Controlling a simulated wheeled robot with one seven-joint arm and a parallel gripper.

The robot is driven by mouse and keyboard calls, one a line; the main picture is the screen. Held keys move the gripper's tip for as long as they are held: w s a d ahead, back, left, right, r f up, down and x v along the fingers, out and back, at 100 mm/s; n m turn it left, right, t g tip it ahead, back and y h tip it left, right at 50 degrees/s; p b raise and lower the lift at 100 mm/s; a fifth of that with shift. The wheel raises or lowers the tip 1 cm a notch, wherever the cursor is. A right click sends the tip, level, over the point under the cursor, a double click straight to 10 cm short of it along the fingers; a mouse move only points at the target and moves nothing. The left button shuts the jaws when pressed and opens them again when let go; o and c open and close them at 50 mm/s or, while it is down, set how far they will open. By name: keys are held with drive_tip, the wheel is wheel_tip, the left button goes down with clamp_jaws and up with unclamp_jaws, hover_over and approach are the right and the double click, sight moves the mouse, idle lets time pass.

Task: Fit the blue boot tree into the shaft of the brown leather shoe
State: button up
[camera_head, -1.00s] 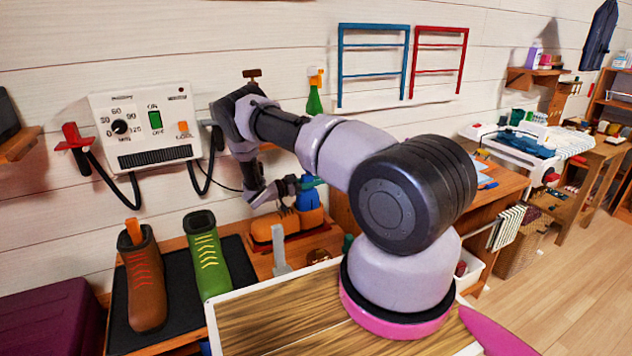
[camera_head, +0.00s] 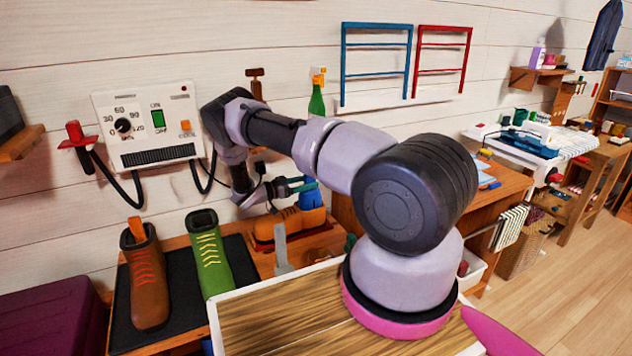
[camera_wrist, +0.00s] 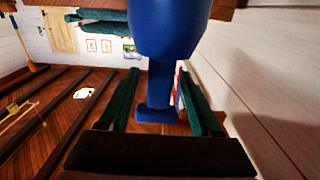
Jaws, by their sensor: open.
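The blue boot tree (camera_head: 311,197) shows at the right end of the low brown leather shoe (camera_head: 291,226), upright at its opening. How deep it sits in the shoe I cannot tell. In the wrist view the tree (camera_wrist: 168,25) has a wide rounded body, a narrower stem and a crossbar. My gripper (camera_head: 303,187) has green fingers and is beside the tree. In the wrist view my gripper (camera_wrist: 158,95) is open, with one finger on each side of the stem. Visible gaps separate the fingers from the stem.
A brown boot (camera_head: 147,280) with an orange insert and a green boot (camera_head: 209,255) stand on a black mat (camera_head: 181,290) at left. A grey upright piece (camera_head: 281,247) stands before the shoe. A white control box (camera_head: 150,125) with hoses hangs on the wall behind.

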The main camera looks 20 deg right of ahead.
drive_tip(key=shift+a, duration=1.4)
